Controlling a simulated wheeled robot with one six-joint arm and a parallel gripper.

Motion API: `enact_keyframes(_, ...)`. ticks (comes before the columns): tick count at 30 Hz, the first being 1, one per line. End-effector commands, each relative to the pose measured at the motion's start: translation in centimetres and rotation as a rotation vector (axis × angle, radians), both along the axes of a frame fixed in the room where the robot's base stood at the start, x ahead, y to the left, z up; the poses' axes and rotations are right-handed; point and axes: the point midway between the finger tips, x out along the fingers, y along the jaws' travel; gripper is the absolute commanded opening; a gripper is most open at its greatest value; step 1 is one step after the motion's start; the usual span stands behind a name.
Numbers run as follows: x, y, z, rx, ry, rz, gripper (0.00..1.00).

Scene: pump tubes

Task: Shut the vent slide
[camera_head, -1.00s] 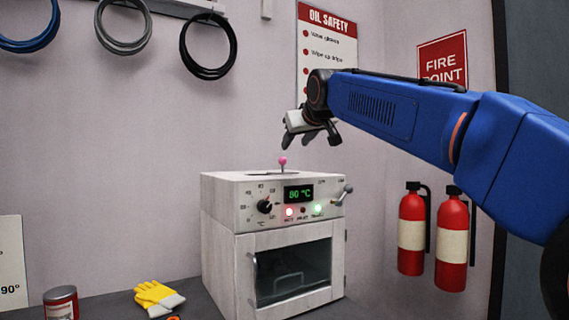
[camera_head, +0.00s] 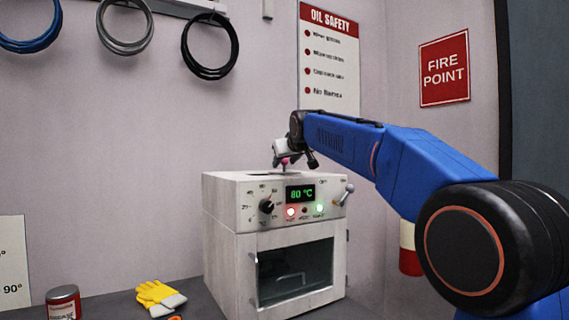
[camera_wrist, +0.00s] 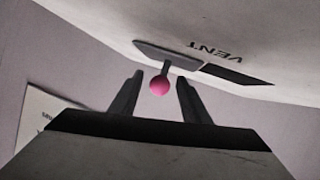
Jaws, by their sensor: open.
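The vent slide is a grey plate (camera_wrist: 168,55) in a slot on top of the white oven (camera_head: 222,215), beside the word VENT in the wrist view. A dark slot opening (camera_wrist: 238,74) shows to the right of the plate in that view. A pink ball knob (camera_wrist: 159,85) on a short stem stands up from the plate. My gripper (camera_wrist: 160,92) is open, with one finger on each side of the knob; I cannot tell whether either touches it. In the head view my gripper (camera_head: 292,163) is low over the oven top and partly hides the knob (camera_head: 285,161).
The oven front has a dial (camera_head: 266,206), a green 80 °C display (camera_head: 300,193), lit lamps and a small lever (camera_head: 344,194). My arm partly hides a fire extinguisher (camera_head: 408,262).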

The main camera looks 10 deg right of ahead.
Motion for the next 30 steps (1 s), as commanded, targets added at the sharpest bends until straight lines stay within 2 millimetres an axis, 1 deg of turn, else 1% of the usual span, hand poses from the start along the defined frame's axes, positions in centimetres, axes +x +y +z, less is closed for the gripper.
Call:
enact_keyframes(1, 0.4, 0.0, -0.1, 0.000, 0.000, 0.000, 0.43)
enact_keyframes(5, 0.9, 0.0, -0.3, 0.000, -0.001, 0.000, 0.43)
enact_keyframes(13, 0.9, 0.0, -0.4, 0.000, -0.001, 0.000, 0.43)
enact_keyframes(14, 0.9, 0.0, -0.4, 0.000, -0.001, 0.000, 0.38)
enact_keyframes(15, 0.9, 0.0, -0.4, 0.000, -0.001, 0.000, 0.28)
enact_keyframes(17, 0.9, 0.0, -0.4, 0.000, -0.001, 0.000, 0.14)
enact_keyframes(18, 0.9, 0.0, -0.4, 0.000, -0.001, 0.000, 0.05)
enact_keyframes(19, 0.9, 0.0, -0.4, 0.000, -0.001, 0.000, 0.00)
enact_keyframes(23, 0.9, 0.1, -0.4, 0.000, -0.001, 0.000, 0.00)
enact_keyframes(25, 0.8, 0.5, -0.4, 0.000, -0.001, 0.002, 0.00)
enact_keyframes(28, 0.4, 1.7, -0.4, -0.001, 0.001, 0.003, 0.00)
enact_keyframes(30, 0.0, 3.0, -0.4, -0.001, 0.001, 0.005, 0.00)
